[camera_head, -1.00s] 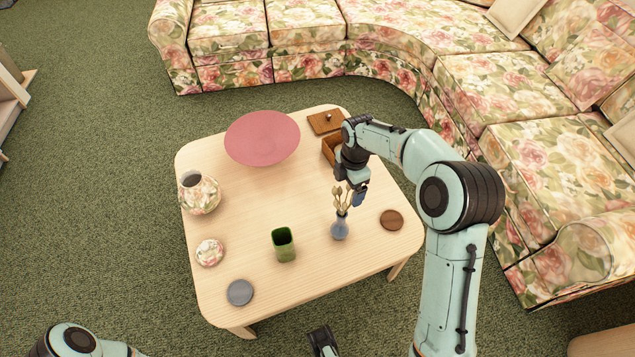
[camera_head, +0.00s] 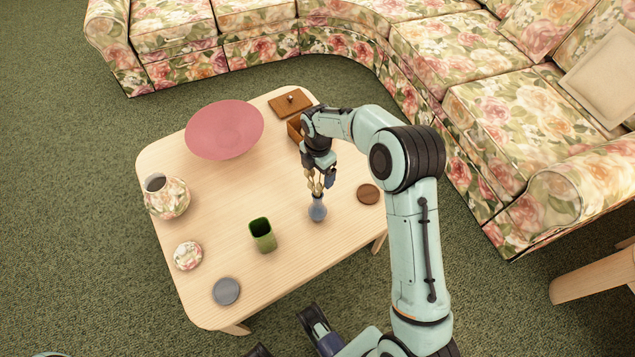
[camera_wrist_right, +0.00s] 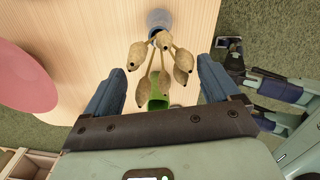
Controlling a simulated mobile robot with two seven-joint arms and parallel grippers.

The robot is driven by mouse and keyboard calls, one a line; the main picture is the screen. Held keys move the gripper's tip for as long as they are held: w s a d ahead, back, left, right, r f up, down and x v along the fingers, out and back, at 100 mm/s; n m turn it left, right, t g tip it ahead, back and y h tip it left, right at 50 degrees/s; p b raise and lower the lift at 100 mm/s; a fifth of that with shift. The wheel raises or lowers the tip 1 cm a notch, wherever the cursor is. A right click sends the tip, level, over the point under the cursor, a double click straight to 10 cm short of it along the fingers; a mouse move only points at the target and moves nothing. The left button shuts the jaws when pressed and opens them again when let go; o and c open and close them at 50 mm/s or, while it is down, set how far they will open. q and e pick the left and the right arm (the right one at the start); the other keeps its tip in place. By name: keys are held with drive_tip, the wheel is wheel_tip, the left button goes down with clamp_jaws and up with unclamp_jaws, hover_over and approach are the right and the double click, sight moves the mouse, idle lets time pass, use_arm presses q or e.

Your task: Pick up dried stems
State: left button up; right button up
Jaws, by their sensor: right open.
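The dried stems (camera_head: 315,184) are tan with bulbous seed heads and stand upright in a small blue-grey vase (camera_head: 317,208) on the wooden table. My right gripper (camera_head: 321,178) is open just above and around the seed heads, pointing down. In the right wrist view the seed heads (camera_wrist_right: 181,66) lie between its two spread fingers, with no finger visibly closed on them; the vase mouth (camera_wrist_right: 159,20) shows at the top. Dark parts at the bottom edge of the head view may be my left gripper (camera_head: 313,322), cut off by the frame.
A floral sofa (camera_head: 490,110) curves behind.

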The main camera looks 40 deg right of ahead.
sight(318, 190)
wheel_tip(318, 190, down, 4)
drive_tip(key=shift+r, duration=0.25)
drive_tip(key=c, duration=1)
drive_tip(key=shift+w+r, duration=0.1)
drive_tip(key=shift+r, duration=0.05)
